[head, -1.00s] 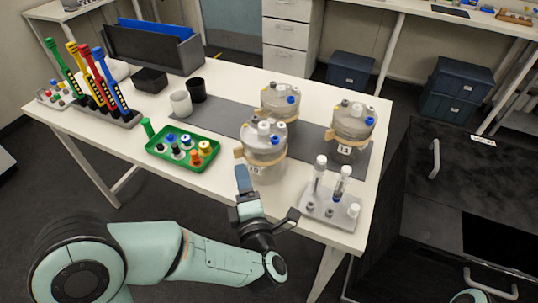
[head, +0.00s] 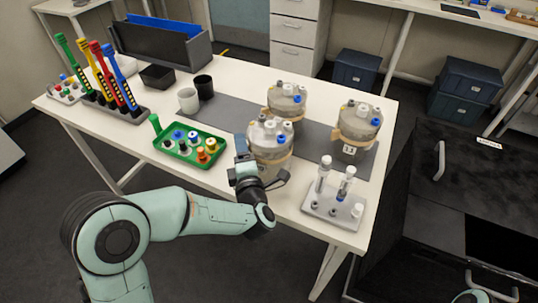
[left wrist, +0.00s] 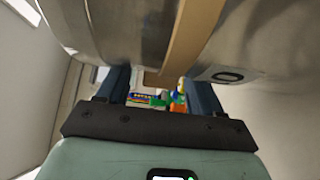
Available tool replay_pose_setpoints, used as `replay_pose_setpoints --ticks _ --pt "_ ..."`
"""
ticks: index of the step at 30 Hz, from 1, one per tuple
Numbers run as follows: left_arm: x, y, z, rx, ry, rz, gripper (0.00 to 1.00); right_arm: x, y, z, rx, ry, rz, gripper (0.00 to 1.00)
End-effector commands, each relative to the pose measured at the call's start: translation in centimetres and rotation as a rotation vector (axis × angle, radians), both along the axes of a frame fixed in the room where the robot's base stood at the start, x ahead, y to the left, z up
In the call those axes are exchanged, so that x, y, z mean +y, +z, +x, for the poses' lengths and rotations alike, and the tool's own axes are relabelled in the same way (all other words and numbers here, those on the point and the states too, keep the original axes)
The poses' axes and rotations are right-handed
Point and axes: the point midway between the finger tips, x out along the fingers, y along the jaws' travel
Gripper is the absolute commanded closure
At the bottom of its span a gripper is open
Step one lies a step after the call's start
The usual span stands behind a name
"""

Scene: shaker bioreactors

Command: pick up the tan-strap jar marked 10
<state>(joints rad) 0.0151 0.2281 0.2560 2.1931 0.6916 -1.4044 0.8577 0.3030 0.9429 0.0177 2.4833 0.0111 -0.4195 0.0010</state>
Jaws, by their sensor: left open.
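In the left wrist view the jar's wall (left wrist: 120,30) and tan strap (left wrist: 190,38) loom close ahead of the open fingers (left wrist: 160,92). Contact cannot be told. My right gripper is out of view.
Two similar strapped jars stand behind (head: 287,100) and to the right (head: 357,130). A grey tube rack (head: 333,208) stands close at right, a green tray (head: 190,158) with coloured caps at left. Cups and a pipette stand are farther left.

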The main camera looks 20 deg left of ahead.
Motion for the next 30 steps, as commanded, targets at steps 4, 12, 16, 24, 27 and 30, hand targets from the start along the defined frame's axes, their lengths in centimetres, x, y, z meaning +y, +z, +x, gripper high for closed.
replay_pose_setpoints --ticks 4,12,16,24,27,30 --pt "0.0 0.0 0.0 0.0 0.0 0.0 0.6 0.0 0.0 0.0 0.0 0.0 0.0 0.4" --pt "0.0 0.1 0.0 -0.003 0.0 -0.001 0.96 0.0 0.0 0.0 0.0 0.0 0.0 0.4" --pt "0.0 0.2 0.0 -0.003 0.0 -0.001 0.96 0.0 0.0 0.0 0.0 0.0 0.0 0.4" --pt "0.0 2.8 0.0 -0.008 0.001 -0.001 0.96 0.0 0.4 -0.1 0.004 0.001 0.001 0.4" --pt "0.0 4.9 0.0 -0.01 0.001 0.0 0.96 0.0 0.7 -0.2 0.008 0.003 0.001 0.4" --pt "0.0 7.8 -0.1 -0.013 0.002 -0.002 0.96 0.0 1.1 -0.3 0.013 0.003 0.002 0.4"
